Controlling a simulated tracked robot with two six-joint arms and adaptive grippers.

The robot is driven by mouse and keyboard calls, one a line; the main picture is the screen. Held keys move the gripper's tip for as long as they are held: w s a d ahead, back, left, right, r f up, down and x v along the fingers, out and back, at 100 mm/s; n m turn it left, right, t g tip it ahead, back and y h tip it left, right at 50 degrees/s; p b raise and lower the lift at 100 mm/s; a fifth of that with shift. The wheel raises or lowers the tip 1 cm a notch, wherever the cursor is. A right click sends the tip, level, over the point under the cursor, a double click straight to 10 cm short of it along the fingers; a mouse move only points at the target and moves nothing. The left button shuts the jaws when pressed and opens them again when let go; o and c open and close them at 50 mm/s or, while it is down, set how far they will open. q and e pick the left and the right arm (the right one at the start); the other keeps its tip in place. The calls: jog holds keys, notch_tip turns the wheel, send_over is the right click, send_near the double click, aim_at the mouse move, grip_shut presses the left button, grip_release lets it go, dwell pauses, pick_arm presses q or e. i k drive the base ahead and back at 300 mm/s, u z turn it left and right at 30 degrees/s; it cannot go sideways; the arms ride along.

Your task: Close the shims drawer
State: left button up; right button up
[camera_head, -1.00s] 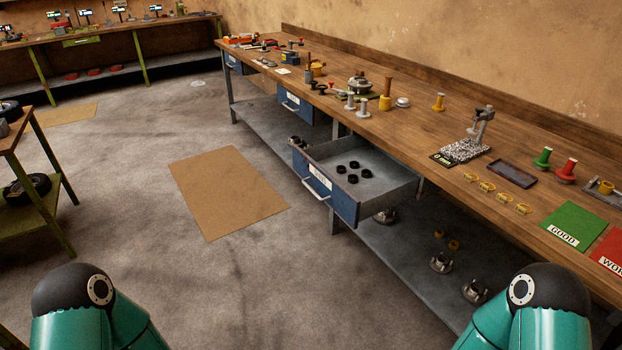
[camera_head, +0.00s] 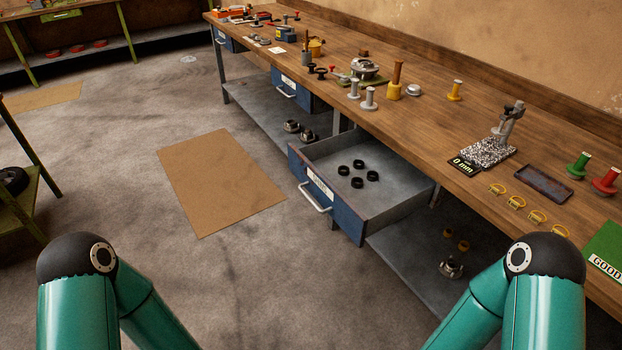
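A blue-fronted grey drawer (camera_head: 340,226) is pulled out from under the wooden workbench (camera_head: 420,118). Its front carries a white label (camera_head: 320,183), too small to read surely, and a pale bar handle (camera_head: 314,199). Several black rings (camera_head: 358,175) lie on the drawer floor. My two teal arms show at the bottom left and bottom right, apart from the drawer. Neither gripper is in view.
Two other blue drawers, (camera_head: 290,88) and (camera_head: 222,40), sit shut farther along the bench. A lower shelf (camera_head: 262,108) holds metal parts. A brown mat (camera_head: 220,182) lies on open floor left of the drawer. A green-legged table (camera_head: 20,200) stands at the left.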

aim_at(400, 189)
jog(key=u, duration=0.1)
jog(key=i, duration=0.15)
jog(key=z, duration=0.1)
jog(key=k, duration=1)
jog(key=z, duration=0.7)
jog(key=i, duration=1.75)
jog(key=u, duration=0.6)
